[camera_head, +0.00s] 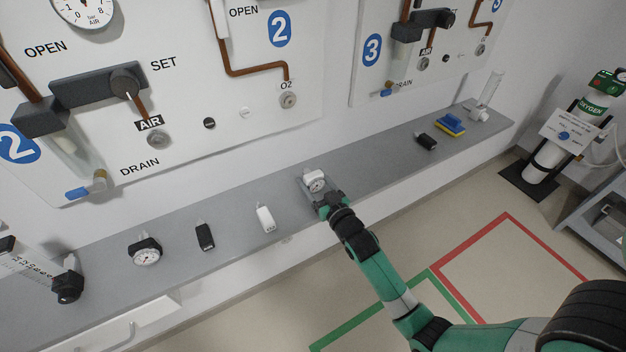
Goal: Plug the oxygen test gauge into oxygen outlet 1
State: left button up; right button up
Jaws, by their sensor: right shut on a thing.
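A small white-bodied gauge with a round dial (316,181), which looks like the oxygen test gauge, is at the shelf, left of its middle. My right gripper (322,196) is shut on it from the front. I cannot tell whether the gauge still touches the shelf. An O2 outlet (288,100) shows on the wall panel marked 2, above and left of the gauge. No outlet marked 1 is in view. My left gripper is not in view.
The grey shelf (375,160) also carries a black gauge (145,252), a black block (205,236), a white block (265,218), a blue-yellow sponge (450,124) and a flowmeter (68,284). An AIR outlet (157,139) is on the wall. An oxygen cylinder (560,150) stands right.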

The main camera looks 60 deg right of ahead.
aim_at(318, 182)
jog(key=shift+r, duration=0.1)
grip_shut()
jog(key=shift+r+p, duration=0.85)
jog(key=shift+s, duration=0.1)
jog(key=shift+p+v, duration=0.4)
jog(key=shift+v, duration=3.75)
jog(key=shift+b+v, duration=0.55)
jog(key=shift+v, duration=2.25)
